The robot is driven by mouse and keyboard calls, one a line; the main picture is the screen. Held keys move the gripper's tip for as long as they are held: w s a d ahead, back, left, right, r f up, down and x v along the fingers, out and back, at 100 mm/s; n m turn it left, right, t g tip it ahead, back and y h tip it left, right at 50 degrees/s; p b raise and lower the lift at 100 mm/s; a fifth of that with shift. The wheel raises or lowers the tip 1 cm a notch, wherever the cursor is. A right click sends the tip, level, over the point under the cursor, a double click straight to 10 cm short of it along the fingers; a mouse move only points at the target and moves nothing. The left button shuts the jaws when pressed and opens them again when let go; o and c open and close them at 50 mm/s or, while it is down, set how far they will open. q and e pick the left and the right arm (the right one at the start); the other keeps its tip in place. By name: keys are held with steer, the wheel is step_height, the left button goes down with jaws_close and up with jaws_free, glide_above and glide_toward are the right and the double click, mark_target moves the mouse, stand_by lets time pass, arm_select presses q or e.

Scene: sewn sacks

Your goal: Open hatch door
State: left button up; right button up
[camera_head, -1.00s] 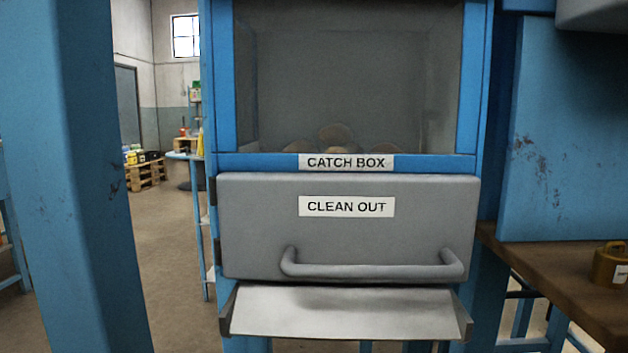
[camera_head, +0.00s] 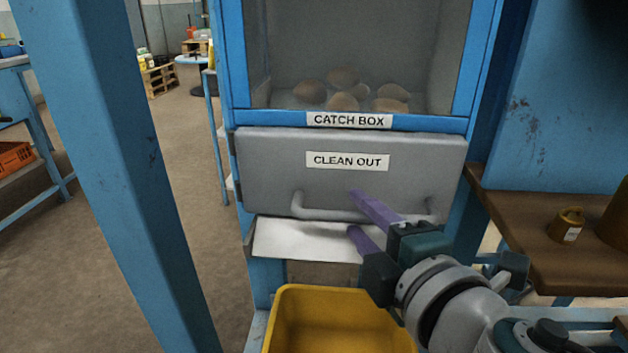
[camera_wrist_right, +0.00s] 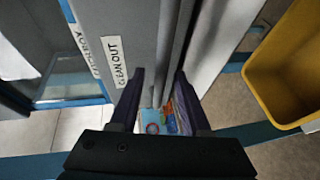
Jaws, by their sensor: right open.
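The hatch door (camera_head: 270,170) is a grey panel labelled "CLEAN OUT", below the catch box window in the head view. It looks shut. Its grey bar handle (camera_head: 315,213) runs along the lower part of the panel. My right gripper (camera_head: 354,213) is open at the handle, one purple finger above the bar and one below. The wrist view shows the same open fingers (camera_wrist_right: 159,76) near the door (camera_wrist_right: 137,35), with grey bar-like surfaces between them. I cannot tell whether they touch the handle. My left gripper is not in view.
A pale sloping chute lip (camera_head: 290,240) juts out under the door. A yellow bin (camera_head: 330,325) stands below it. A blue post (camera_head: 115,150) rises at left. A brown bench (camera_head: 545,240) with a brass-coloured weight (camera_head: 568,226) is at right.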

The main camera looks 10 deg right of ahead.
steer(key=shift+x, duration=0.8)
jaws_close()
stand_by(0.9)
